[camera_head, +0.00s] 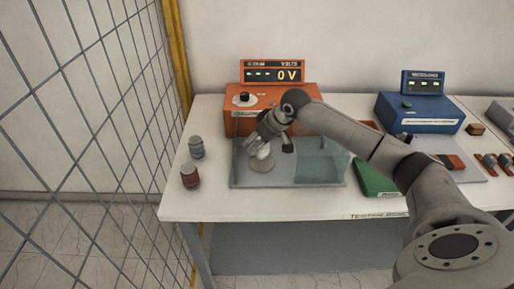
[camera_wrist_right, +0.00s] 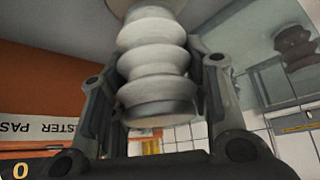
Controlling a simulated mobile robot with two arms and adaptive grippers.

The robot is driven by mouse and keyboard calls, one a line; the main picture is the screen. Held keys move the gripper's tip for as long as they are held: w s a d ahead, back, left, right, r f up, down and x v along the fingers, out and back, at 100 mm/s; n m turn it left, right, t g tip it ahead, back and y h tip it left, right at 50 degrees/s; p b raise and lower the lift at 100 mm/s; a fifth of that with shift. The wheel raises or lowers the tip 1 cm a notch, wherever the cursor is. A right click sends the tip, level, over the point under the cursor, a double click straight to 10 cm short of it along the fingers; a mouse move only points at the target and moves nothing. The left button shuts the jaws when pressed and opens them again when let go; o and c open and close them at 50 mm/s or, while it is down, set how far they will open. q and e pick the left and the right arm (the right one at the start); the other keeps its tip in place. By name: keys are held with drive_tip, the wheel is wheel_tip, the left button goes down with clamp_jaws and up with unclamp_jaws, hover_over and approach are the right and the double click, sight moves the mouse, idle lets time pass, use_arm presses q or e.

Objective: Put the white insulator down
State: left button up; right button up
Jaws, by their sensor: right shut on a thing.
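The white insulator (camera_wrist_right: 155,50) is a ribbed, pale piece between the two fingers of my right gripper (camera_wrist_right: 157,85) in the right wrist view. In the head view, my right gripper (camera_head: 266,138) points down into the clear-walled enclosure (camera_head: 240,176), and a small white part of the insulator (camera_head: 263,153) shows below it. A round pale base (camera_head: 262,166) sits directly beneath. I cannot tell whether the insulator touches it. The right gripper is shut on the insulator. My left gripper is not in view.
An orange tester (camera_head: 309,100) with a display reading 0 V stands behind the enclosure. A grey ribbed part (camera_head: 196,147) and a brown one (camera_head: 190,176) stand to its left. A green item (camera_head: 375,182) and a blue device (camera_head: 419,112) are right. A wire fence (camera_head: 90,120) borders the left.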

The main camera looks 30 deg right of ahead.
wheel_tip(320, 180, down, 2)
drive_tip(key=shift+s+f+p, duration=0.1)
drive_tip(key=shift+f+p, duration=0.05)
drive_tip(key=shift+p, duration=0.35)
drive_tip(key=shift+f, duration=0.35)
drive_tip(key=shift+f, duration=0.1)
drive_tip(key=o, duration=1.2)
drive_tip(key=shift+r, duration=0.2)
drive_tip(key=b+v, duration=0.1)
drive_tip(key=v, duration=1.1)
drive_tip(key=shift+a+b, duration=0.1)
drive_tip(key=shift+b, duration=0.3)
